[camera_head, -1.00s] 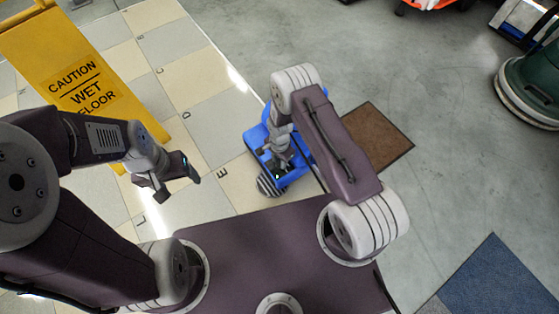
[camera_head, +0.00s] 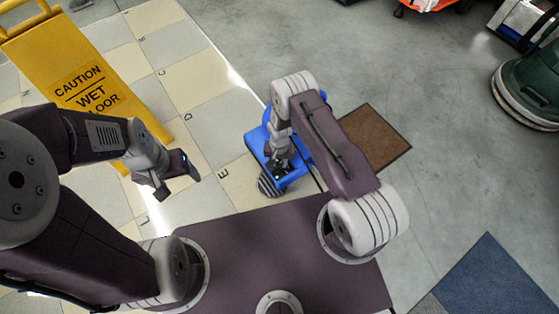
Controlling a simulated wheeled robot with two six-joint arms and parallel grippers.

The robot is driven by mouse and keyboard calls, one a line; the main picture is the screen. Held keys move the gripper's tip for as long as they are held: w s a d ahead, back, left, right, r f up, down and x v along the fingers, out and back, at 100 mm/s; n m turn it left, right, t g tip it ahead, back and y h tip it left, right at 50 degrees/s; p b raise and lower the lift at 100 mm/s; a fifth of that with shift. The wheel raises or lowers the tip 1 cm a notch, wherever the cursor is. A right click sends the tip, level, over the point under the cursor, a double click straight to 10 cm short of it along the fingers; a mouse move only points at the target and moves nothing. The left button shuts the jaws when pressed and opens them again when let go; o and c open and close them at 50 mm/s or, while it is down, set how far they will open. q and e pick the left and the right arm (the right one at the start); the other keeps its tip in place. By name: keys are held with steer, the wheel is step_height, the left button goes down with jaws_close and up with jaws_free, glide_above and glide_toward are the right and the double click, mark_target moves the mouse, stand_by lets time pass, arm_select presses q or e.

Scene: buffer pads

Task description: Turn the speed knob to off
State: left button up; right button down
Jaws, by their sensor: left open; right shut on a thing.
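A blue machine (camera_head: 298,171) with a striped grey-and-black round part (camera_head: 268,186) at its near end stands on the floor just beyond my base. My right gripper (camera_head: 279,172) reaches down onto the top of this machine, beside a small green light. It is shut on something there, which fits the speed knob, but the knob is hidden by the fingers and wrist. The knob's setting cannot be read. My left gripper (camera_head: 180,178) is open and empty, held over the tiled floor to the left of the blue machine.
A yellow wet-floor sign (camera_head: 75,70) stands at the upper left, near my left arm. A brown mat (camera_head: 377,138) lies right of the machine, and a blue mat (camera_head: 495,280) at the lower right. A green machine (camera_head: 525,95) stands far right. Grey floor between is clear.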

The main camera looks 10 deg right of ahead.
mark_target(279, 164)
steer(key=n+p, duration=0.1)
steer(key=n, duration=0.5)
steer(key=shift+n, duration=0.3)
steer(key=n+p, duration=0.1)
steer(key=n, duration=0.5)
stand_by(0.4)
steer(key=c, duration=1.1)
jaws_free()
steer(key=shift+o, duration=0.2)
step_height(279, 164, up, 9)
steer(key=p, duration=0.5)
steer(key=shift+p, duration=0.4)
